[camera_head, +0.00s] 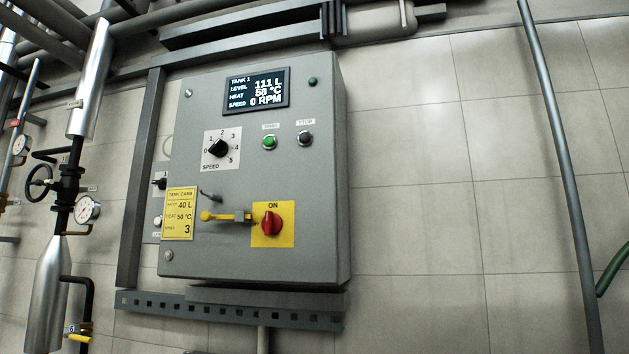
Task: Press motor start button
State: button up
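A grey control cabinet (310,230) hangs on the tiled wall, left of the picture's middle. Its green button (269,143) sits on the upper right of the front, under a small label that seems to read START. A dark button (305,138) with a STOP label is just right of it. The display (257,91) above reads TANK 1, level 111 L, heat 58 °C, speed 0 RPM. A black speed knob (218,148) is left of the green button. My gripper is not in view.
A red rotary switch (271,223) on a yellow plate marked ON and a yellow-ended lever (207,216) are low on the cabinet. A yellow card (179,214) lists 40 L, 50 °C, 3. Pipes and gauges (87,208) stand left. A vertical pipe (560,150) runs right.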

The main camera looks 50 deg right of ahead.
aim_at(269, 140)
jog(key=k+j+z, duration=0.1)
jog(key=z, duration=0.3)
jog(key=k+z, duration=0.15)
jog(key=z, duration=0.25)
jog(key=k+j+z, duration=0.1)
jog(key=z, duration=0.3)
jog(key=k+z, duration=0.15)
jog(key=z, duration=0.2)
jog(key=k+l, duration=0.1)
jog(key=k, duration=0.15)
jog(key=k+l, duration=0.1)
jog(key=k, duration=0.2)
jog(key=i+l, duration=0.15)
jog(key=i, duration=0.45)
jog(key=i+l, duration=0.1)
jog(key=i, duration=0.5)
jog(key=u, duration=1.5)
